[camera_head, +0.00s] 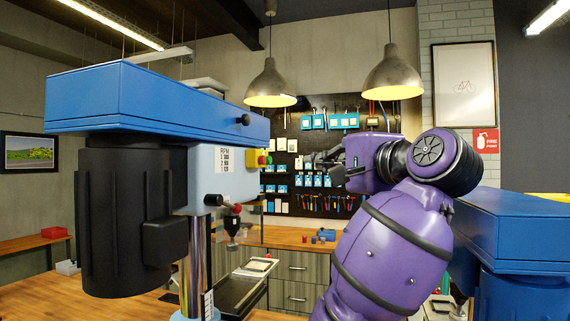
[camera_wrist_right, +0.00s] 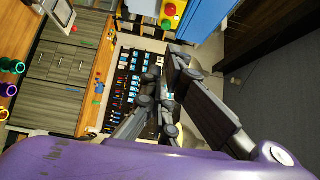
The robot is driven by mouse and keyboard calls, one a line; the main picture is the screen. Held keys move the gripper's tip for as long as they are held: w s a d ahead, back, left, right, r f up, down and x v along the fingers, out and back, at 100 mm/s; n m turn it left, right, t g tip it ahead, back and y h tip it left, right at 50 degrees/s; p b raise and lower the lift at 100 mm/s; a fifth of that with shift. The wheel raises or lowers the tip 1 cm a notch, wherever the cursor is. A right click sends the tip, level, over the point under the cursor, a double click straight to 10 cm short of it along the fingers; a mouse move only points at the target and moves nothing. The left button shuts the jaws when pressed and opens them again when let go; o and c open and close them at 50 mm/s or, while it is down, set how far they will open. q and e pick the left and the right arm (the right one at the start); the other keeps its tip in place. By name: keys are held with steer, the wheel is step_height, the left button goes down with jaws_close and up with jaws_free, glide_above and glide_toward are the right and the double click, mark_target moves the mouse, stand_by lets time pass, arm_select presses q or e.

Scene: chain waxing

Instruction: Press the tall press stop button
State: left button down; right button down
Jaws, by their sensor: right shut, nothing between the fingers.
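The tall drill press (camera_head: 160,95) stands at the left in the head view, with a blue top housing and a black motor. Its yellow switch box shows at the right side of its grey head, with a red stop button (camera_head: 262,160). In the right wrist view the red button (camera_wrist_right: 170,10) is at the top, beside a green button (camera_wrist_right: 166,24). My right gripper (camera_head: 322,162) is shut and empty, to the right of the switch box and apart from it. Its fingers (camera_wrist_right: 165,92) show in the wrist view, below the buttons. My left gripper is out of view.
A second blue press (camera_head: 510,225) stands at the right. A pegboard with tools (camera_head: 315,185) hangs on the back wall above a wooden workbench with drawers (camera_head: 295,268). Two lamps (camera_head: 270,85) hang overhead. Open air lies between my gripper and the switch box.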

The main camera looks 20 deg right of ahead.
mark_target(262, 160)
steer(key=w+a, duration=0.5)
steer(key=w, duration=0.6)
steer(key=shift+w, duration=0.15)
